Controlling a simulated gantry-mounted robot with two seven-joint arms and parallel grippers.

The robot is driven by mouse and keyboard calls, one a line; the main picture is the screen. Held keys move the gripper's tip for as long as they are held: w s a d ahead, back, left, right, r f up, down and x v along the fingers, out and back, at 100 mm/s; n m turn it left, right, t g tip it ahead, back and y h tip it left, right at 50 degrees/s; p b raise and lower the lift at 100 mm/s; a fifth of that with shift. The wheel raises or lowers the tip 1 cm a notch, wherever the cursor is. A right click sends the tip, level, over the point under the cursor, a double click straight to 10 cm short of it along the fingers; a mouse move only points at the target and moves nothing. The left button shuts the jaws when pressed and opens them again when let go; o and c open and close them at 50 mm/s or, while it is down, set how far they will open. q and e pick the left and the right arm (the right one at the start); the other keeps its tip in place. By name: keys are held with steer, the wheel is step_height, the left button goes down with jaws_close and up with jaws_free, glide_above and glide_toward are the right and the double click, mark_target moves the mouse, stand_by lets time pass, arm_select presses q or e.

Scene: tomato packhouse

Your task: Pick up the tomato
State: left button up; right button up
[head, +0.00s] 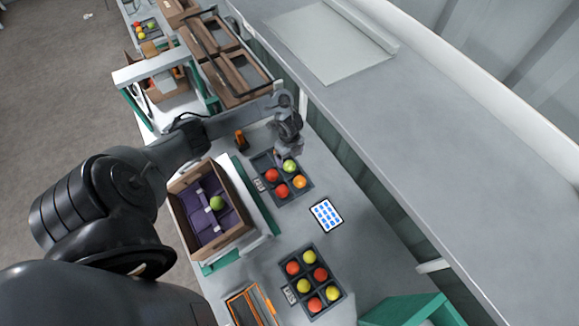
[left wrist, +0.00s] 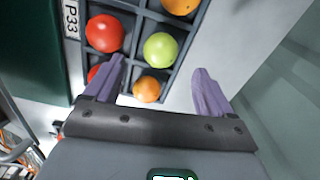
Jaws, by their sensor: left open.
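Several tomatoes sit in the cells of a dark tray (head: 305,191) in the head view: a green one (head: 289,166), an orange one (head: 299,181) and red ones (head: 271,175). My left gripper (head: 286,157) is over the far end of this tray. In the left wrist view my left gripper (left wrist: 160,72) is open, with nothing held. A yellow-green tomato (left wrist: 160,50) lies just ahead of the gap between the fingers. An orange tomato (left wrist: 147,89) shows between the fingers, nearer the left one. A red tomato (left wrist: 105,33) is further left. My right gripper is not in view.
A cardboard box (head: 239,243) with purple lining holds a green tomato (head: 216,202). A second tray (head: 328,303) of red and yellow tomatoes stands nearer. A tablet (head: 326,215) lies between the trays. A grey ledge (head: 420,140) runs along the right.

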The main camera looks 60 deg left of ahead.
mark_target(289, 163)
arm_select(q)
steer(key=shift+f+b, duration=0.3)
steer(key=shift+f, duration=2.3)
steer(key=c, duration=0.8)
